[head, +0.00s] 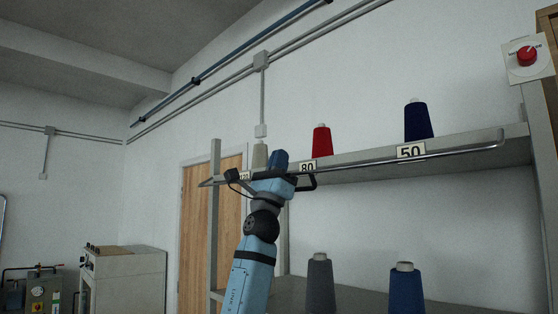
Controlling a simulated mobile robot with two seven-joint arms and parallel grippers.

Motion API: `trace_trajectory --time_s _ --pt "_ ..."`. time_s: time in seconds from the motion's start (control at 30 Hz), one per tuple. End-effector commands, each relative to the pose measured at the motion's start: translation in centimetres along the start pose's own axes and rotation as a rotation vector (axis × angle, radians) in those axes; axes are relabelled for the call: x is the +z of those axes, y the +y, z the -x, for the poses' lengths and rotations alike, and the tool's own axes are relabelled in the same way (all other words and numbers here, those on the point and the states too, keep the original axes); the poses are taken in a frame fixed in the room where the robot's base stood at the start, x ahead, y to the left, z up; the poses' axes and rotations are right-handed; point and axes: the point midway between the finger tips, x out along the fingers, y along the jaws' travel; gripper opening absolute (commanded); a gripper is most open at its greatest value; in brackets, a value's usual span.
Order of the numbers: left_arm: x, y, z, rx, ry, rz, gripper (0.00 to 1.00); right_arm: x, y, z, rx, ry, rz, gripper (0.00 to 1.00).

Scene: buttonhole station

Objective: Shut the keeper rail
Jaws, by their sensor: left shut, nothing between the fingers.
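The keeper rail (455,149) is a thin metal bar along the front of the upper shelf (515,132). Its bent right end stands near the shelf's right front corner, and its left end is by the left post. I cannot tell how far it stands off the shelf edge. My left gripper (278,164) is raised at the left part of the rail, overlapping it in the picture. It is shut and empty; its fingertips are hard to make out. I cannot tell whether it touches the rail. My right gripper is out of view.
On the upper shelf stand a pale cone (260,155), a red cone (321,141) and a navy cone (418,121), with number cards in front. A grey cone (319,284) and a blue cone (405,288) stand below. A red knob (527,56) is at upper right.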

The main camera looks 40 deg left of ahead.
Motion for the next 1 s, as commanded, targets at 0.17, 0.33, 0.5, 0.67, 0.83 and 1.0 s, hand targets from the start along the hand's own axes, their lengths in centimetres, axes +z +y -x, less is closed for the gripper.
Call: trace_trajectory --time_s 0.17,0.33,0.5,0.67,0.83,1.0 --pt "0.0 0.0 0.0 0.0 0.0 0.0 0.0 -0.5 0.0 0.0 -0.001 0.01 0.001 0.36" --pt "0.0 0.0 0.0 0.0 0.0 0.0 0.0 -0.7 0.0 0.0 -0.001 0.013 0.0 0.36" --pt "0.0 0.0 0.0 0.0 0.0 0.0 0.0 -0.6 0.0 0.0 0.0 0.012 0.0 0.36" --pt "0.0 0.0 0.0 0.0 0.0 0.0 0.0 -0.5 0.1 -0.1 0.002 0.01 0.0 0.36" --pt "-0.1 0.2 0.7 0.0 0.0 0.0 0.0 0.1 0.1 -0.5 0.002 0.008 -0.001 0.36" --pt "-0.5 0.7 2.7 0.0 0.0 0.0 0.0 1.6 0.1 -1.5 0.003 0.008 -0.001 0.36"
